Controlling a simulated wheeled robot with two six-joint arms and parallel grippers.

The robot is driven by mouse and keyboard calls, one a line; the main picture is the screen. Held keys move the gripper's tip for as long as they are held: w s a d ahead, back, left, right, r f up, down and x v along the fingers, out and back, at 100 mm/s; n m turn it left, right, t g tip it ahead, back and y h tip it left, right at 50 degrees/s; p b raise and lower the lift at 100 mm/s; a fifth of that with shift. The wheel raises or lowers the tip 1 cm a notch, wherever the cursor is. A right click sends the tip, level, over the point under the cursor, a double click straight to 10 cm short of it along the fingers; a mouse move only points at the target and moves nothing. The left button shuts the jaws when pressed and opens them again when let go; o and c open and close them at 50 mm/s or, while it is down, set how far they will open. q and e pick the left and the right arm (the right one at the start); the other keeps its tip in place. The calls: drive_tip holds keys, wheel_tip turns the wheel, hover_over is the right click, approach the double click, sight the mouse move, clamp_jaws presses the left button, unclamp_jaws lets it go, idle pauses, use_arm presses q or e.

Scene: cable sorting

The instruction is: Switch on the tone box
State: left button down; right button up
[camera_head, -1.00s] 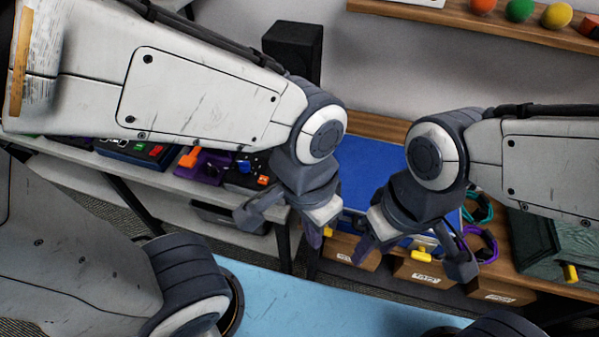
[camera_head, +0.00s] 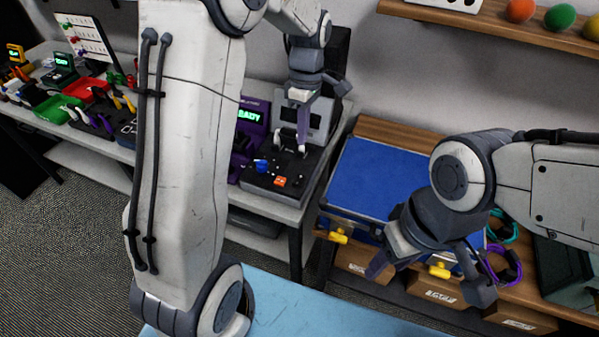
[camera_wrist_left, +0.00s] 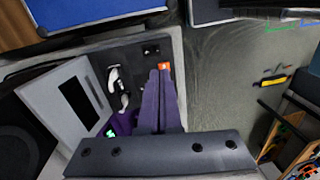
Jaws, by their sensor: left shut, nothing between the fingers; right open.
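The likely tone box (camera_head: 291,168) is a dark low box on the grey bench with a grey upright panel (camera_head: 318,118) behind it. On its top are an orange switch-like part (camera_head: 280,182), a blue part (camera_head: 262,166) and pale curved pieces. My left gripper (camera_head: 303,143) is shut and empty, pointing down over the box's rear part. In the left wrist view its purple fingers (camera_wrist_left: 161,80) lie together, tips beside the orange part (camera_wrist_left: 164,66) in the picture; contact cannot be told. My right gripper (camera_head: 430,280) is open and empty, in front of the blue case.
A blue-topped case (camera_head: 372,185) with yellow latches stands right of the box. A purple device (camera_head: 250,130) with a green display stands left, partly behind my left arm. Coiled cables (camera_head: 502,262) lie at right. Red and green trays (camera_head: 87,87) are far left.

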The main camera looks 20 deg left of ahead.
sight(298, 183)
use_arm(q)
drive_tip(key=shift+w+a+f+n, duration=0.15)
drive_tip(key=shift+w+a+n, duration=0.1)
drive_tip(key=shift+a+n, duration=0.2)
drive_tip(key=f+p, duration=0.1)
drive_tip(key=f, duration=0.3)
drive_tip(key=s+f+p, duration=0.1)
drive_tip(key=f, duration=0.4)
drive_tip(key=f+p, duration=0.1)
drive_tip(key=f, duration=0.4)
drive_tip(key=shift+s, duration=0.35)
drive_tip(key=shift+d, duration=0.1)
